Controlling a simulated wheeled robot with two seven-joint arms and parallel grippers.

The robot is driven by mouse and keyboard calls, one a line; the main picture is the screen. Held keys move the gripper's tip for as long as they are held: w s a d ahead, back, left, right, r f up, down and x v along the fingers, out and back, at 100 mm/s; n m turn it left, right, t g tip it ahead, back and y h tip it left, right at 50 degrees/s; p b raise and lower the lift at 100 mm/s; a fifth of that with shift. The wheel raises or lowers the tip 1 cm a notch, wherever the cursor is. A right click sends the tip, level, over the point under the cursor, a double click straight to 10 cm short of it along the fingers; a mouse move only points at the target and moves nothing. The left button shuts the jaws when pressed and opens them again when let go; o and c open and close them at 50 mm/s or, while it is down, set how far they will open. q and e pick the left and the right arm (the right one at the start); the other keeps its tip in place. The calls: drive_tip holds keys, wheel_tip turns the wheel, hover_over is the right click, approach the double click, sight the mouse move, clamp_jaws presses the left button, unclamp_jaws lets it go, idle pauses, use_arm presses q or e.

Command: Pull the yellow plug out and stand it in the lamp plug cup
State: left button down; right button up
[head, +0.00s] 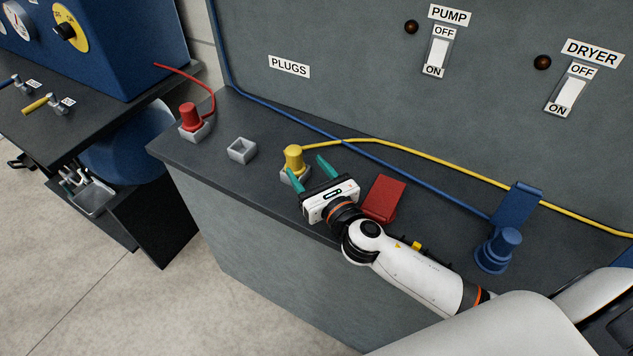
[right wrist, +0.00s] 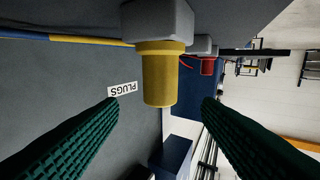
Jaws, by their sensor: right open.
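The yellow plug (head: 293,157) stands upright in a grey square cup (head: 287,175) on the dark counter, with a yellow cord running from it to the right. My right gripper (head: 310,173) is open beside it, its teal fingers pointing toward the plug. In the right wrist view, which is upside down, the yellow plug (right wrist: 161,78) shows ahead between the two spread fingers, apart from both. An empty grey cup (head: 241,150) stands left of the yellow plug. No lamp label is readable on any cup. My left gripper is not in view.
A red plug (head: 190,116) stands in a grey cup further left. A red block (head: 384,199) lies close to my right gripper. A blue plug (head: 498,250) and a blue upright piece (head: 518,205) stand at the right. A blue cord runs along the panel behind.

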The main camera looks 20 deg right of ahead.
drive_tip(key=shift+s+d, duration=0.15)
drive_tip(key=shift+s, duration=0.75)
drive_tip(key=shift+s+d, duration=0.1)
drive_tip(key=shift+s, duration=0.75)
